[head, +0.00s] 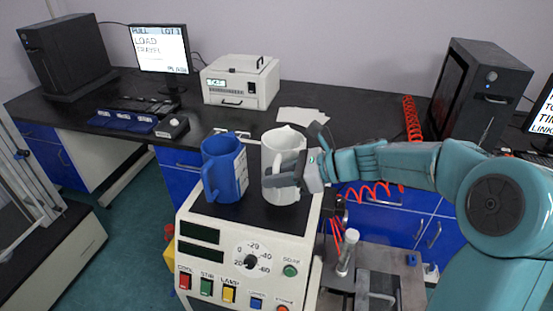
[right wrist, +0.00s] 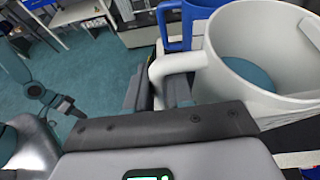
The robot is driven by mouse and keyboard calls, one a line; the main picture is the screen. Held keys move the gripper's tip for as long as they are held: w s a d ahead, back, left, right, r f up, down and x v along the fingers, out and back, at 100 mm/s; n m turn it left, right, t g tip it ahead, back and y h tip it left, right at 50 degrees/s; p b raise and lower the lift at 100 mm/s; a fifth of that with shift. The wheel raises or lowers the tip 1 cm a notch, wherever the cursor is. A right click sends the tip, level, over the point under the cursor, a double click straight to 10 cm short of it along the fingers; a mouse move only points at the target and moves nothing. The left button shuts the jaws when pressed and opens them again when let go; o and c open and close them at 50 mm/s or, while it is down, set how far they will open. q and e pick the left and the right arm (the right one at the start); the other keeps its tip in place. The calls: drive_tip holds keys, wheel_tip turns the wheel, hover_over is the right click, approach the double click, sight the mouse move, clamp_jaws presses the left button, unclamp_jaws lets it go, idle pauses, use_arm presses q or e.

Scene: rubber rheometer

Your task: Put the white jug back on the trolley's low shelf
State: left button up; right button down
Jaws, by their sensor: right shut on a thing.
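The white jug (head: 284,160) is upright at the black top (head: 256,215) of the control cabinet, to the right of the blue jug (head: 224,168). I cannot tell whether its base touches that top. My right gripper (head: 300,175) comes from the right and is shut on the white jug. In the right wrist view the white jug (right wrist: 262,60) fills the right side, with its open rim up and its handle (right wrist: 175,65) at the fingers (right wrist: 165,90). The jug looks open at the top with a bluish inside. I cannot make out the trolley's low shelf for sure.
The blue jug stands close to the left of the white one. The cabinet front has a dial (head: 251,261) and coloured buttons. A metal rig (head: 375,262) with red hoses stands at lower right. The dark bench (head: 130,85) runs behind. Green floor (head: 125,220) is free at left.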

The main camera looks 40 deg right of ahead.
sight(276, 195)
drive_tip(key=shift+f, duration=2.2)
drive_tip(key=c, duration=1.2)
unclamp_jaws()
drive_tip(key=shift+f, duration=0.2)
drive_tip(key=shift+c, duration=0.2)
drive_tip(key=shift+o, duration=1.2)
drive_tip(key=shift+f+b, duration=0.35)
drive_tip(key=shift+b, duration=0.15)
drive_tip(key=v, duration=1.6)
drive_tip(key=shift+r, duration=0.25)
drive_tip(key=shift+s+d, duration=0.1)
